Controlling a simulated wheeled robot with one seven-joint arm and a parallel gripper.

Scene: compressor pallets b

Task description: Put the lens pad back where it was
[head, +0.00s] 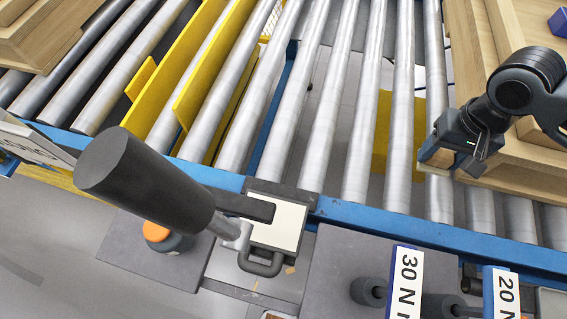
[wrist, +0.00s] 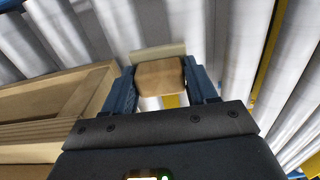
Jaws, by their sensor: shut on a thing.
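My gripper (head: 440,160) is at the right in the head view, over the rollers beside a wooden crate. It is shut on a small tan block (wrist: 160,77) with a wood-like face. The block also shows in the head view (head: 428,155), partly covered by the jaws. A pale strip (wrist: 158,52) shows at the block's far side in the wrist view. I cannot tell for sure that this block is the lens pad; no other thing in view is clearly one.
The roller conveyor (head: 325,110) has a blue front rail (head: 390,228). Wooden crates stand at right (head: 480,45) and upper left (head: 50,30). The middle rollers are clear.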

